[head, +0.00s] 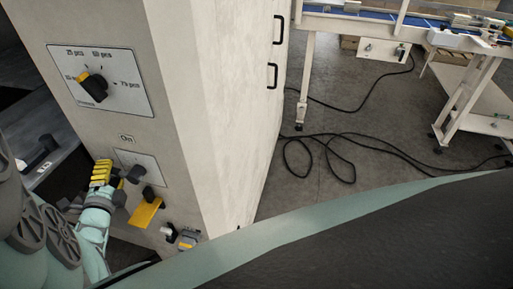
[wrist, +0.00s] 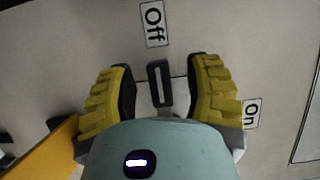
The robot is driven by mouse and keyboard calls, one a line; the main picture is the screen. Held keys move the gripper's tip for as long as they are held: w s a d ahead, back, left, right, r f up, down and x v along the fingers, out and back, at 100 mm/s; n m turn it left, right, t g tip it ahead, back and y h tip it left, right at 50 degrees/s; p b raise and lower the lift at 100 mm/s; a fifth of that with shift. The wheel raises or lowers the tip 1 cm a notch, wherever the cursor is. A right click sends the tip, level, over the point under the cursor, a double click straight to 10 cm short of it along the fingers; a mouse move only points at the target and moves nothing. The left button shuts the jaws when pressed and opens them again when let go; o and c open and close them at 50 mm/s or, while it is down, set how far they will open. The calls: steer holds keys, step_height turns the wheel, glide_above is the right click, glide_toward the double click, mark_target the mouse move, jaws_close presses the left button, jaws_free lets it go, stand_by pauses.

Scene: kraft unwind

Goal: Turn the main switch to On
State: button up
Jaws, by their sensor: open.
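The main switch (wrist: 160,83) is a black bar handle on the pale cabinet front, seen in the wrist view. Its long side lies in line with the Off label (wrist: 152,22) above it. The On label (wrist: 251,114) is to the right, partly beside a finger; it also shows in the head view (head: 127,139). My gripper (wrist: 160,87) is open, with a yellow ridged finger on each side of the handle and a visible gap to it.
A piece-count dial (head: 95,86) sits higher on the cabinet (head: 225,90). A flat yellow part (wrist: 42,148) lies left of my fingers. Small fittings (head: 186,239) stick out lower down. A conveyor table (head: 345,22) and black cables (head: 345,140) are at the right.

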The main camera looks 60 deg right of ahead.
steer(key=shift+w+d, duration=0.4)
steer(key=shift+w, duration=0.1)
steer(key=shift+o, duration=0.4)
jaws_close()
